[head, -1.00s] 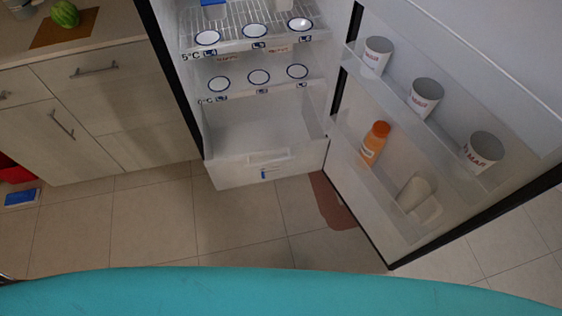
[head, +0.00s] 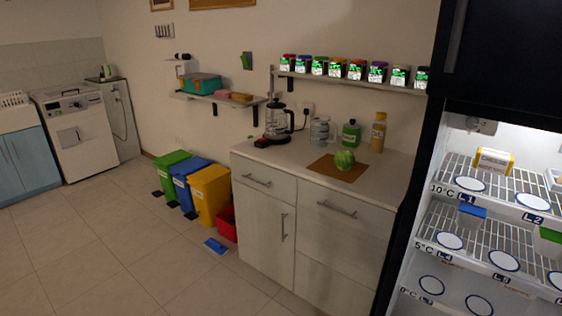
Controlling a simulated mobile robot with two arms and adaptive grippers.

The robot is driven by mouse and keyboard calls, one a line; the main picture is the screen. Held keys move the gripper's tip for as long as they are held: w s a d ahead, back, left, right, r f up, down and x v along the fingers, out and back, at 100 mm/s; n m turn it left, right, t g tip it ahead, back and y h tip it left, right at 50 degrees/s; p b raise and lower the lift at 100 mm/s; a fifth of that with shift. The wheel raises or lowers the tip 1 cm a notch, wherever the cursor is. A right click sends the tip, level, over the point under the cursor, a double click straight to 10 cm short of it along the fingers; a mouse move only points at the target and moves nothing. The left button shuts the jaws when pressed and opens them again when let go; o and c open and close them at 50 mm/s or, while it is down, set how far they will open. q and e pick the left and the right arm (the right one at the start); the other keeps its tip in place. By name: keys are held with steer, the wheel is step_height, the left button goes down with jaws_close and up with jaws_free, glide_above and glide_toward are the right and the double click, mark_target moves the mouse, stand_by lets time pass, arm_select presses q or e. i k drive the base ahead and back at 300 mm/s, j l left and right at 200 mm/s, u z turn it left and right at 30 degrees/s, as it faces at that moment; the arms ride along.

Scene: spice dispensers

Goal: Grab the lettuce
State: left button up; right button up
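The board lies near the front edge of the counter (head: 270,153). Neither of my grippers shows in the head view, so their state is hidden.
Coloured bins (head: 209,192) and a blue object (head: 215,246) are on the floor. Open floor lies at left (head: 110,240).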

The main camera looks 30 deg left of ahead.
mark_target(344, 160)
steer(key=u, duration=0.5)
steer(key=z, duration=0.3)
steer(key=i+j+z, duration=0.6)
steer(key=j+z, duration=0.35)
steer(key=i+j, duration=0.05)
steer(key=j, duration=0.05)
